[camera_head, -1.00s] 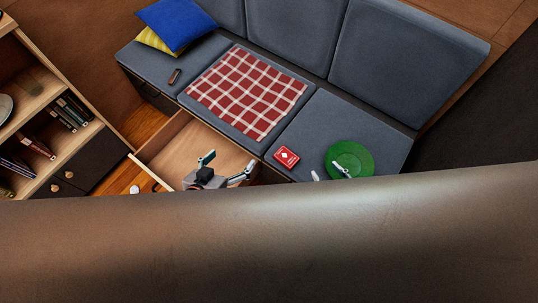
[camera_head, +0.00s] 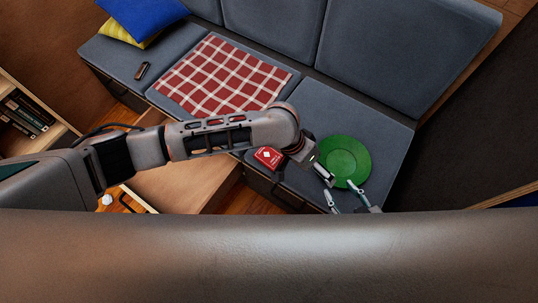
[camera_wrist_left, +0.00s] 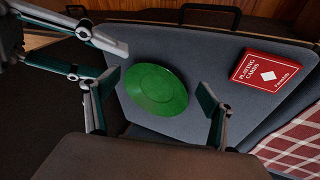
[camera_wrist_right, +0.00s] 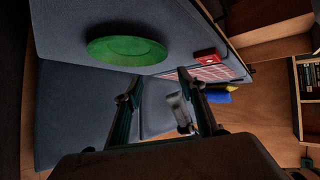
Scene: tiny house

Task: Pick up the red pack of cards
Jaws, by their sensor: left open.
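The red pack of cards (camera_head: 268,157) lies flat on the grey bench cushion, near its front edge, just left of my left wrist in the head view. It also shows at the right in the left wrist view (camera_wrist_left: 267,69) and small in the right wrist view (camera_wrist_right: 207,57). My left gripper (camera_wrist_left: 159,84) is open and empty, with the green plate between its fingers in view and the pack to the right of them. My right gripper (camera_wrist_right: 160,80) is open and empty; its fingers show by the plate in the head view (camera_head: 341,188).
A green round plate (camera_head: 345,160) lies on the cushion right of the pack. A red checked cloth (camera_head: 215,78) covers the middle cushion. An open drawer (camera_head: 185,185) sticks out below the bench. Blue and yellow pillows lie at the far left.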

